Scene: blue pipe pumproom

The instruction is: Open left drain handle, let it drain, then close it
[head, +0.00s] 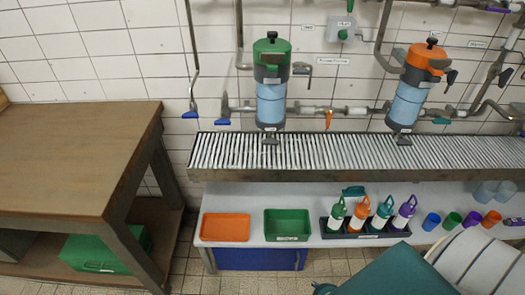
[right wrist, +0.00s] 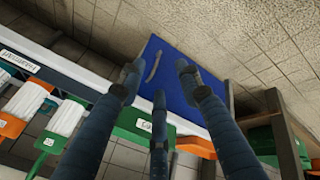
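A filter canister with a green top (head: 271,85) and clear blue body is mounted on the wall at centre. One with an orange top (head: 412,88) is to its right. A blue lever handle (head: 221,122) is on the pipe left of the green-topped canister, and another blue handle (head: 190,115) ends the hanging pipe farther left. An orange handle (head: 328,119) hangs between the canisters. I cannot tell which is the left drain handle. My right gripper (right wrist: 158,82) is open and empty in the right wrist view. My left gripper is not in view.
A slatted drain grate (head: 330,150) runs below the pipes. Under it, a shelf holds an orange tray (head: 225,227), a green tray (head: 287,225), a bottle rack (head: 365,232) and several cups. A wooden table (head: 75,150) stands left. A blue panel (right wrist: 180,75) is beyond my right gripper.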

